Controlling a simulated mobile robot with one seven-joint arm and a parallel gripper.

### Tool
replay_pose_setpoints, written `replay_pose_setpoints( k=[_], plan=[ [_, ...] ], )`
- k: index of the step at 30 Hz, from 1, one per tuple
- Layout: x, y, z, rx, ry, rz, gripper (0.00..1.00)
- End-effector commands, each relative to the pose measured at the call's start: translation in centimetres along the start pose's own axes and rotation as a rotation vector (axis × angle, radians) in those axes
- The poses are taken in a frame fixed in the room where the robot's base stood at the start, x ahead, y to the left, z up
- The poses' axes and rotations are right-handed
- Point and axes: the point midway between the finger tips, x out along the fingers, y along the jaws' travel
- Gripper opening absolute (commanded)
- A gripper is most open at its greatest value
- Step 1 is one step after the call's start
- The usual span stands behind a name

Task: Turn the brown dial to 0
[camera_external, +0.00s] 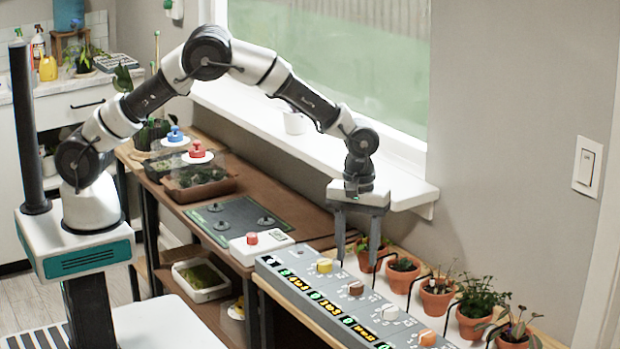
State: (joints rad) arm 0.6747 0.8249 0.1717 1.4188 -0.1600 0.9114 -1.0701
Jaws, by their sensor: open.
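The brown dial (355,288) is on the sloped top of a long grey control panel (283,262), between a yellow dial (324,265) and a white dial (390,312). Its pointer and scale marks are too small to read. My gripper (357,255) points down with its two fingers spread apart. It hangs above the back edge of the panel, higher than the brown dial in the picture, and nothing shows between its fingers. A small gap seems to lie between the fingertips and the dials, but the exact height cannot be told.
An orange dial (427,338) sits farther along the panel. Display windows (323,303) line its front. Several potted plants (436,296) with black hoops stand close behind it. A white box with a red button (252,239) is at its left. The window sill (300,140) is behind my arm.

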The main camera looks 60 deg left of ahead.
Motion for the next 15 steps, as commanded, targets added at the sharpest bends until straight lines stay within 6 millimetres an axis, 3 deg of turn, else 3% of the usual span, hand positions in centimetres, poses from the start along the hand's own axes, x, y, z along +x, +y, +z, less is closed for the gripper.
replay_pose_setpoints(
  k=[6, 15],
  plan=[
    [4.5, -0.1, 0.0, 0.001, -0.001, -0.002, 0.48],
    [6.9, 0.0, 0.0, 0.000, 0.000, 0.000, 0.48]
  ],
)
